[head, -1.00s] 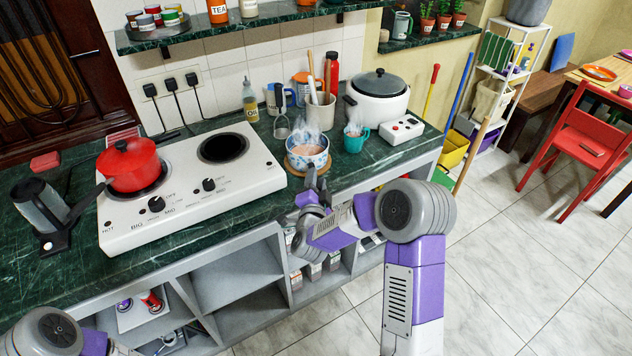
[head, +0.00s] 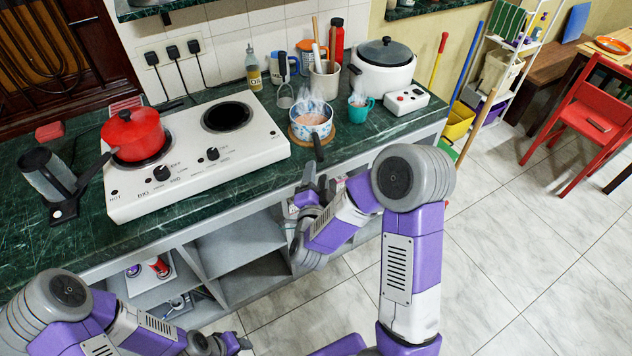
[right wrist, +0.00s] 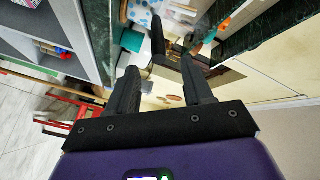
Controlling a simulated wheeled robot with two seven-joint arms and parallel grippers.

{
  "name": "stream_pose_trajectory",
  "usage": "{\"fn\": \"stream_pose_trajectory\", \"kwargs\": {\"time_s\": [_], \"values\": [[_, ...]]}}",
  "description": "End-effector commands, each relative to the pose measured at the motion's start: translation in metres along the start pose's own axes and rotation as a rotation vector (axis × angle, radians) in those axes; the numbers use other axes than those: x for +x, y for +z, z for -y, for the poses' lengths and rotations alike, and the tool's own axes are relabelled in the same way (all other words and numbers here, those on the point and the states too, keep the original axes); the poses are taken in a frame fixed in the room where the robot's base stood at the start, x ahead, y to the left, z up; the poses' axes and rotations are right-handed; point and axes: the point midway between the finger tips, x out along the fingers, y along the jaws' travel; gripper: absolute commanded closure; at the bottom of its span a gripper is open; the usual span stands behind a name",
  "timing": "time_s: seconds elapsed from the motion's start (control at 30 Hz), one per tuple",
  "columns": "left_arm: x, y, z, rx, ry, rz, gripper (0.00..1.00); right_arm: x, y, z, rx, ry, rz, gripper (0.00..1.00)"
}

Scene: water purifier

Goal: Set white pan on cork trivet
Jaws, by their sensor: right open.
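The white pan (head: 311,119) with blue markings holds steaming food. It sits upright on the round cork trivet (head: 294,137), whose rim shows around its base. Its dark handle (head: 318,148) points toward the counter's front edge. My right gripper (head: 317,178) is open and empty, just in front of the handle and apart from it. In the right wrist view, the handle (right wrist: 158,38) shows beyond the open fingers of my right gripper (right wrist: 160,70). My left gripper (head: 238,343) is low at the bottom of the head view, away from the counter; its jaws are unclear.
A red pot (head: 133,132) stands on the white stove (head: 210,150) at left. A teal mug (head: 361,106), utensil crock (head: 324,80) and white cooker (head: 381,68) stand near the trivet. Open shelves (head: 240,245) lie below the counter.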

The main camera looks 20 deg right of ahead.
Motion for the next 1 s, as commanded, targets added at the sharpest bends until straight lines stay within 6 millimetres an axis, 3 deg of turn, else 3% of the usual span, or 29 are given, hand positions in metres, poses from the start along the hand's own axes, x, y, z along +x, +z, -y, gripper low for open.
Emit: {"fn": "stream_pose_trajectory", "kwargs": {"time_s": [0.13,0.37,0.47,0.57,0.67,0.8,0.9,1.0], "values": [[0.000,0.000,0.000,0.000,0.000,0.000,0.57,-0.018,0.001,0.000,0.001,-0.001,0.002,0.49],[0.000,0.000,0.000,0.000,0.000,0.000,0.57,-0.024,0.005,-0.004,-0.009,0.008,0.020,0.49],[0.000,0.000,0.000,0.000,0.000,0.000,0.57,-0.024,0.027,-0.021,-0.054,0.047,0.118,0.49],[0.000,0.000,0.000,0.000,0.000,0.000,0.57,-0.033,0.070,-0.055,-0.143,0.115,0.315,0.49],[0.000,0.000,0.000,0.000,0.000,0.000,0.57,-0.059,0.119,-0.100,-0.260,0.191,0.583,0.49],[0.000,0.000,0.000,0.000,0.000,0.000,0.57,-0.120,0.171,-0.163,-0.424,0.273,0.983,0.49],[0.000,0.000,0.000,0.000,0.000,0.000,0.57,-0.172,0.189,-0.200,-0.522,0.309,1.252,0.49],[0.000,0.000,0.000,0.000,0.000,0.000,0.57,-0.218,0.194,-0.226,-0.593,0.327,1.473,0.49]]}}
